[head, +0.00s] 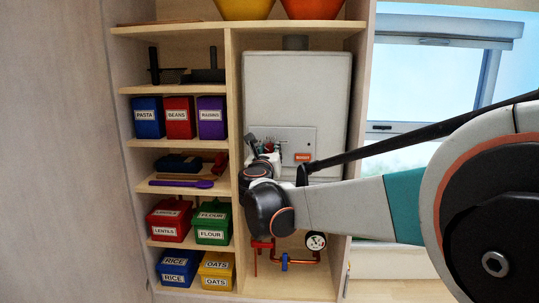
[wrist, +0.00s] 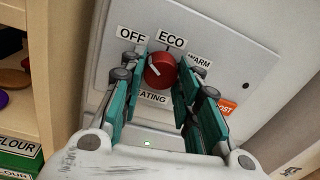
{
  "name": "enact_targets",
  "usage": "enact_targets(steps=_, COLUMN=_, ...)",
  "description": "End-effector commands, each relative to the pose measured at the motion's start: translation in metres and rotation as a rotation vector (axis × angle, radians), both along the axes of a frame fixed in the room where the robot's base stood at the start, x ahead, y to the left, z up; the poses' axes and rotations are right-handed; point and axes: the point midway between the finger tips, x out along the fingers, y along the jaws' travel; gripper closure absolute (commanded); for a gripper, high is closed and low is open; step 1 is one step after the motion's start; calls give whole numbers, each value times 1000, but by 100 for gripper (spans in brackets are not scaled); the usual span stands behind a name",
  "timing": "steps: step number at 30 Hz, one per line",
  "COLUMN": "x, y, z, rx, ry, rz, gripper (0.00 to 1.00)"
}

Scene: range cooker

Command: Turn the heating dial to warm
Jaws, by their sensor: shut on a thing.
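The heating dial (wrist: 161,70) is a round red knob with a white mark on its left part, in the middle of the wrist view. I cannot tell for sure which label the mark points at. Around it on a grey panel (wrist: 232,68) are the labels OFF (wrist: 132,35), ECO (wrist: 171,41) and WARM (wrist: 199,61). The word below the dial is partly hidden, ending in "ATING". My gripper (wrist: 160,80) has its teal fingers on both sides of the dial, shut on it. In the head view my gripper (head: 258,152) hides the dial.
The panel sits on a white boiler (head: 296,85) inside a wooden cupboard. An orange BOOST label (wrist: 227,107) is right of my fingers. Shelves with labelled boxes, such as the green flour box (head: 212,222), stand left. Red pipes with a gauge (head: 316,241) are below.

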Motion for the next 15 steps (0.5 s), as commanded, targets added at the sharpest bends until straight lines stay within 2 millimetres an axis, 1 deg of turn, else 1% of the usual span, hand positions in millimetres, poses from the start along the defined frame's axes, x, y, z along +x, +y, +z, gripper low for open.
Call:
enact_targets(steps=8, x=0, y=0, z=-2, rx=178, ry=-6, rz=0, gripper=94)
enact_targets(steps=15, x=0, y=0, z=-2, rx=402, ry=-13, rz=0, gripper=94)
